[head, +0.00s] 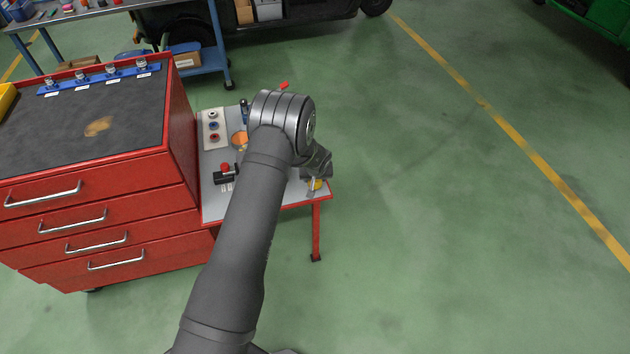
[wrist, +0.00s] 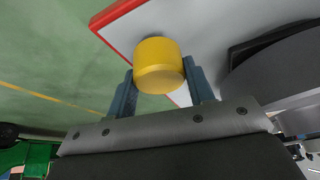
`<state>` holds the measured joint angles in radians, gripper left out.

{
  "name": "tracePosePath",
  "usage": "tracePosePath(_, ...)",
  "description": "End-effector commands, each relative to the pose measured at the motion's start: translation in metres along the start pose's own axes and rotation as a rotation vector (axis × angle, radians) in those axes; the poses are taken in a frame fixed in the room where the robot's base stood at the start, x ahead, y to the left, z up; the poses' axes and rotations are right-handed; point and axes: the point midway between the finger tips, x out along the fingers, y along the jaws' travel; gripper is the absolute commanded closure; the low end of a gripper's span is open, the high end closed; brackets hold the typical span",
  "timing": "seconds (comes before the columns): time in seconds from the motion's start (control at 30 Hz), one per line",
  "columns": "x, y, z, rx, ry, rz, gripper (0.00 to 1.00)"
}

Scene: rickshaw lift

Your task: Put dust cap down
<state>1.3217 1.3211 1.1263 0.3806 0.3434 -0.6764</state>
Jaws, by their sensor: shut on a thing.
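The yellow dust cap (wrist: 159,65) is a short cylinder between the two blue-grey fingers of my gripper (wrist: 158,74) in the wrist view. My gripper is shut on it. In the head view only a small bit of yellow (head: 317,184) shows below my wrist, at the right front corner of the small grey table with a red edge (head: 270,205). The table corner also shows behind the cap in the wrist view (wrist: 190,25). I cannot tell whether the cap touches the tabletop. My arm hides much of the table.
On the table lie a pale strip with coloured round parts (head: 213,140), an orange round piece (head: 240,140) and a black item with a red top (head: 225,172). A red drawer cabinet (head: 100,225) stands at left. The green floor at right is clear.

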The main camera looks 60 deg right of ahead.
Motion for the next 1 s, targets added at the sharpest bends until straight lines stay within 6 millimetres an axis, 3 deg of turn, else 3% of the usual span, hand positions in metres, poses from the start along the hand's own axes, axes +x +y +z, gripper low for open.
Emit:
tracePosePath(0.1, 0.014, 0.000, 0.006, 0.002, -0.001, 0.000, 0.74)
tracePosePath(0.47, 0.018, 0.000, 0.008, 0.001, -0.001, 0.000, 0.74)
tracePosePath(0.5, 0.018, 0.000, 0.008, 0.001, 0.000, 0.000, 0.50)
tracePosePath(0.6, 0.018, 0.000, 0.008, 0.000, 0.000, 0.000, 0.30)
tracePosePath(1.0, 0.012, 0.000, 0.006, 0.001, 0.000, 0.000, 0.30)
